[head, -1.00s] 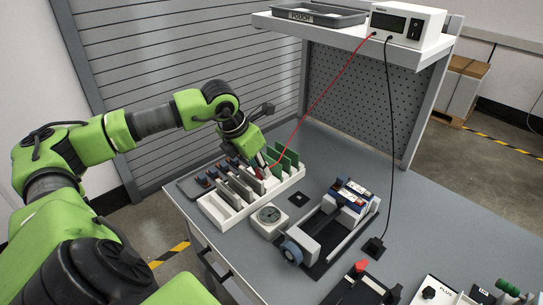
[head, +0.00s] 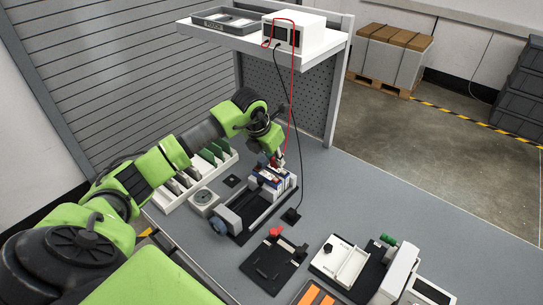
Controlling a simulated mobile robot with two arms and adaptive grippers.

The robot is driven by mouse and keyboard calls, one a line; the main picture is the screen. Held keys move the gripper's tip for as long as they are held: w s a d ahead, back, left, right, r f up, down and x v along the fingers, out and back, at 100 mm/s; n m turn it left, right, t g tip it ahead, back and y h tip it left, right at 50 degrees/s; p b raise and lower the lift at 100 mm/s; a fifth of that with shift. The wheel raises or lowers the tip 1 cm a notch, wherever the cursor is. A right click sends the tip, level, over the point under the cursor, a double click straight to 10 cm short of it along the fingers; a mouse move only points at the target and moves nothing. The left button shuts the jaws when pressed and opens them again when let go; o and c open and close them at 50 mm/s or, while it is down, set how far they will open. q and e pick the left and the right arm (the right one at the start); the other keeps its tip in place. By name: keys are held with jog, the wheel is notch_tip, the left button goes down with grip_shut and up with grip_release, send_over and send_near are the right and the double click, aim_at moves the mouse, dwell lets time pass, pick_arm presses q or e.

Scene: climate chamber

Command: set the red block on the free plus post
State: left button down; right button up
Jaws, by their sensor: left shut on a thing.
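My left gripper (head: 277,160) is shut on the small red block (head: 275,162) at the end of the red lead. It holds the block over the far end of the battery cells (head: 270,180), which sit in a grey and black clamp fixture (head: 229,217). The red lead runs up from the block to the white power supply (head: 295,32) on the shelf. The posts on the cells are too small and partly covered to tell apart. I cannot tell whether the block touches a post. My right gripper is not in view.
A black lead runs down to a black block (head: 292,215) on the table right of the clamp fixture. A black plate with a red knob (head: 275,232) lies in front.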

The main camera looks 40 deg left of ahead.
aim_at(273, 163)
pick_arm(q)
jog(key=shift+f+b, duration=0.35)
jog(key=shift+f, duration=0.4)
jog(key=shift+f+b, duration=0.5)
jog(key=shift+f, duration=0.35)
jog(key=shift+f+b, duration=0.85)
jog(key=shift+f, duration=0.35)
jog(key=shift+f+b, duration=0.25)
jog(key=shift+b, duration=0.25)
jog(key=shift+f+b, duration=0.25)
jog(key=shift+b, duration=0.15)
